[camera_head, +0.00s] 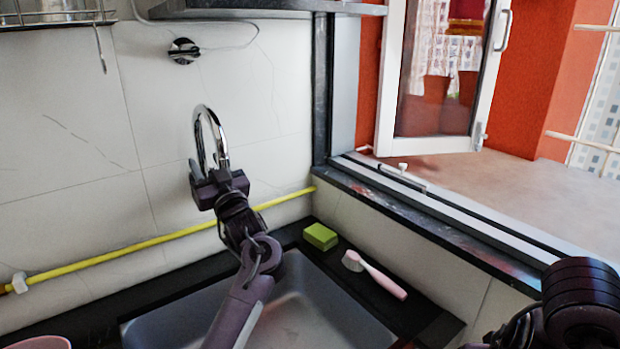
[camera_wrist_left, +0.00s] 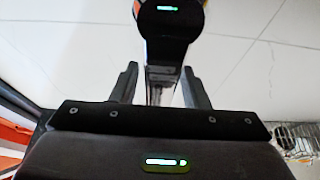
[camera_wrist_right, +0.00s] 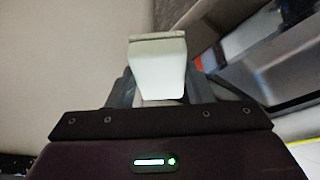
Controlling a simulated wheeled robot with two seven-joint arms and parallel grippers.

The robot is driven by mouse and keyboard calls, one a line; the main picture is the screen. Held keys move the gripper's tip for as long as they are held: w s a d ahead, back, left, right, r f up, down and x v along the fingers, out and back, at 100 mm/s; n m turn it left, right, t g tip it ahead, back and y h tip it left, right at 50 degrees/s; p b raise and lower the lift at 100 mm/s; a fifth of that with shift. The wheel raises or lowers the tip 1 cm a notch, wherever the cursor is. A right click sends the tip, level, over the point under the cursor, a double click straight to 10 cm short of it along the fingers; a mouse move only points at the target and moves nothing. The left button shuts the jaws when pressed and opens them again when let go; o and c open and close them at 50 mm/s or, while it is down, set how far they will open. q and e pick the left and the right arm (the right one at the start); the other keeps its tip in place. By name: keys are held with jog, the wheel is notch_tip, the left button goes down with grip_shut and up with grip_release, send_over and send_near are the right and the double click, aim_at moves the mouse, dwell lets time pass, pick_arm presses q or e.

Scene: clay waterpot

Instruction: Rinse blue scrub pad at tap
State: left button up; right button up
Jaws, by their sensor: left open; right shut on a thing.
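The chrome tap (camera_head: 211,125) rises in a curve against the tiled wall behind the sink. My left gripper (camera_head: 208,172) is at the tap's lower part; its fingers (camera_wrist_left: 158,78) are apart in the left wrist view. My right gripper (camera_wrist_right: 158,92) is shut on a pale, whitish block (camera_wrist_right: 157,64). It does not look blue here, so I cannot tell whether it is the scrub pad. No clearly blue pad shows in any view.
The grey sink (camera_head: 290,318) lies below the left arm. A green sponge (camera_head: 320,236) and a pink-handled brush (camera_head: 376,275) lie on its right rim. A yellow pipe (camera_head: 130,248) runs along the wall. The window sill (camera_head: 430,215) borders the right side; my right arm is at lower right.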

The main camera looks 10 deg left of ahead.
pick_arm(q)
jog(key=shift+s+d+r, duration=0.1)
jog(key=shift+d+r, duration=0.1)
jog(key=shift+d, duration=0.05)
pick_arm(e)
jog(key=shift+s+d, duration=0.2)
pick_arm(q)
jog(key=shift+d, duration=0.25)
pick_arm(e)
jog(key=shift+d, duration=0.2)
pick_arm(q)
jog(key=shift+a+f, duration=0.15)
jog(key=c, duration=0.4)
pick_arm(e)
jog(key=shift+w+a+f, duration=0.1)
pick_arm(q)
jog(key=shift+a, duration=0.1)
grip_shut()
